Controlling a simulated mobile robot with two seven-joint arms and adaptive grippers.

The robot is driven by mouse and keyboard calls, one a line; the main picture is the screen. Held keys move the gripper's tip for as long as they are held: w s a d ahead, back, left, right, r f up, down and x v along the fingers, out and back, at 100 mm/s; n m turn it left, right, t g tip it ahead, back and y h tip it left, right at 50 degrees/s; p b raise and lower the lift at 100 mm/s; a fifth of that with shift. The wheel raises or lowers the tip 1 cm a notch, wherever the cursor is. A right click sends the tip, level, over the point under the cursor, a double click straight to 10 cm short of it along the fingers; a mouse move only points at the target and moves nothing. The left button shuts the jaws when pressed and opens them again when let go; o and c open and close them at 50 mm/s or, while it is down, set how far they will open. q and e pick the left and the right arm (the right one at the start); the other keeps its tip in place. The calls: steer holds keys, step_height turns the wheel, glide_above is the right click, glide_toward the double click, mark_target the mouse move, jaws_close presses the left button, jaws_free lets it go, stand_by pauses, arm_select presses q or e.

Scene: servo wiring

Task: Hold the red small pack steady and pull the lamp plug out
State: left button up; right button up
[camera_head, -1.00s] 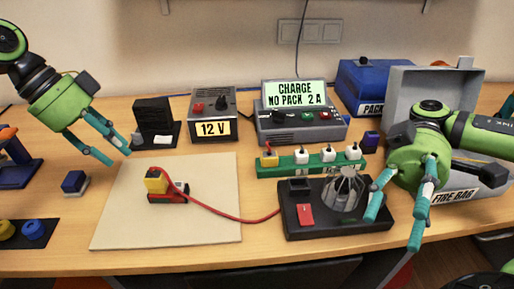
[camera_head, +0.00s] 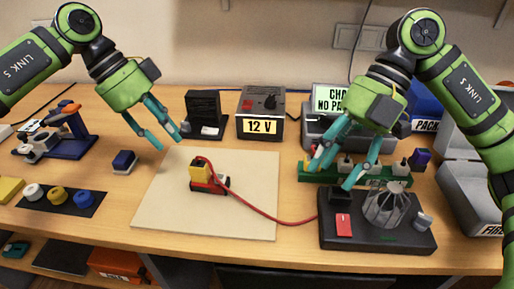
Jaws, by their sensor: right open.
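A red cable (camera_head: 255,212) runs from the plug to the black lamp board (camera_head: 385,238), which bears a wire-caged lamp (camera_head: 385,207). My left gripper (camera_head: 171,144) is open and empty, above and left of the pack, touching nothing. My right gripper (camera_head: 331,178) is open, in front of the green charging strip and above the left end of the lamp board. It is well right of the pack.
A 12 V supply (camera_head: 261,113) and a black stand (camera_head: 205,112) stand behind the mat. The mat (camera_head: 245,225) is clear around the pack. A grey box (camera_head: 470,195) stands at the right.

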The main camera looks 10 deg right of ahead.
mark_target(223, 177)
steer(key=w+a+f+n+t+h, duration=0.35)
steer(key=w+a+n, duration=0.25)
steer(key=w+a, duration=0.7)
steer(key=shift+s+a+f, duration=0.2)
steer(key=shift+a+f, duration=0.45)
steer(key=shift+f, duration=0.6)
steer(key=shift+s+a+f, duration=0.2)
steer(key=shift+a+f, duration=0.45)
steer(key=shift+f, duration=0.55)
steer(key=shift+s+a+f, duration=0.2)
steer(key=shift+a+f, duration=0.45)
steer(key=shift+f, duration=0.6)
